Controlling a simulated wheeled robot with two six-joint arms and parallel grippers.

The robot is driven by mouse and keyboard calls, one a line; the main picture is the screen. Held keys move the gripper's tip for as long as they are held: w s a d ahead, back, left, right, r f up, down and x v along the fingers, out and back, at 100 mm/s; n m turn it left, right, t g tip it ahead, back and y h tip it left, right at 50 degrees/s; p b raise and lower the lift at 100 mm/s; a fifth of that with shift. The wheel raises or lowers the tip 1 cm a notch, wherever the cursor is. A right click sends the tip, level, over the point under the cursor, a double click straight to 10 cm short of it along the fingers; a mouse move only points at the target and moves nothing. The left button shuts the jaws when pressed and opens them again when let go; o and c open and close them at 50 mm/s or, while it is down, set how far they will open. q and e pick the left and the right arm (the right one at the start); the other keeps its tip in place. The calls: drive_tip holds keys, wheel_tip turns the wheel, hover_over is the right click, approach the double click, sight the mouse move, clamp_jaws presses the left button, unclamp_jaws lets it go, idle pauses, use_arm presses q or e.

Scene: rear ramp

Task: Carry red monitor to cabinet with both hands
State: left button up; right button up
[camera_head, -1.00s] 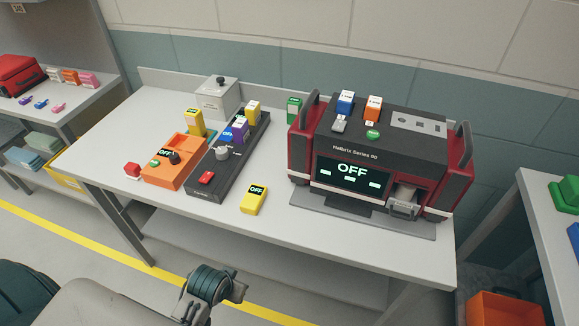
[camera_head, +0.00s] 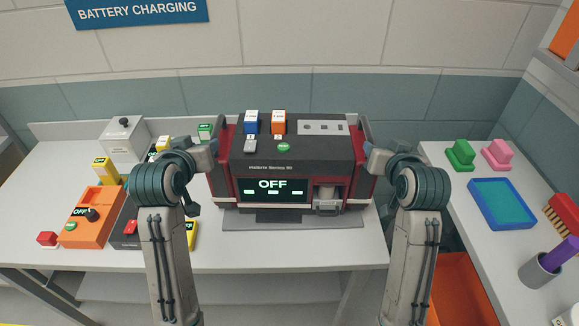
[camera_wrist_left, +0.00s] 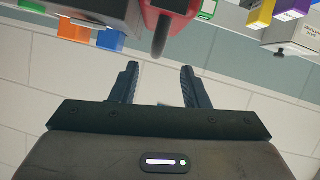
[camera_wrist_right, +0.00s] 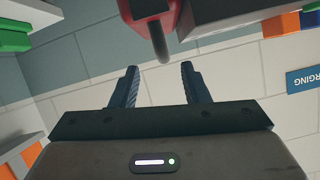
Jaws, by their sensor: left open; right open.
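The red monitor (camera_head: 270,170), with red sides, a black top and front and a screen reading OFF, stands upright on a grey mat (camera_head: 300,221) on the table. My left gripper (camera_head: 208,155) is open beside its left side. In the left wrist view, a dark handle (camera_wrist_left: 160,38) lies just beyond the gap between the open fingertips (camera_wrist_left: 160,72). My right gripper (camera_head: 372,155) is open beside its right side. In the right wrist view, the other handle (camera_wrist_right: 158,42) lies likewise beyond the open fingertips (camera_wrist_right: 160,70). No cabinet is clearly identifiable.
A right-hand table holds a blue tray (camera_head: 502,203), green and pink blocks and a pen cup (camera_head: 541,270). An orange bin (camera_head: 462,290) is below. The wall stands close behind.

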sight(214, 132)
use_arm(q)
drive_tip(key=shift+w+d+r, duration=0.1)
drive_tip(key=shift+d+r, duration=0.05)
drive_tip(key=shift+r, duration=0.5)
use_arm(e)
drive_tip(key=shift+w+a+r, duration=0.1)
drive_tip(key=shift+r, duration=0.5)
use_arm(q)
drive_tip(key=x, duration=1.1)
use_arm(e)
drive_tip(key=x, duration=1.1)
drive_tip(key=shift+r, duration=0.1)
use_arm(q)
drive_tip(key=shift+c, duration=0.4)
use_arm(e)
drive_tip(key=shift+c, duration=0.4)
use_arm(q)
clamp_jaws()
use_arm(e)
clamp_jaws()
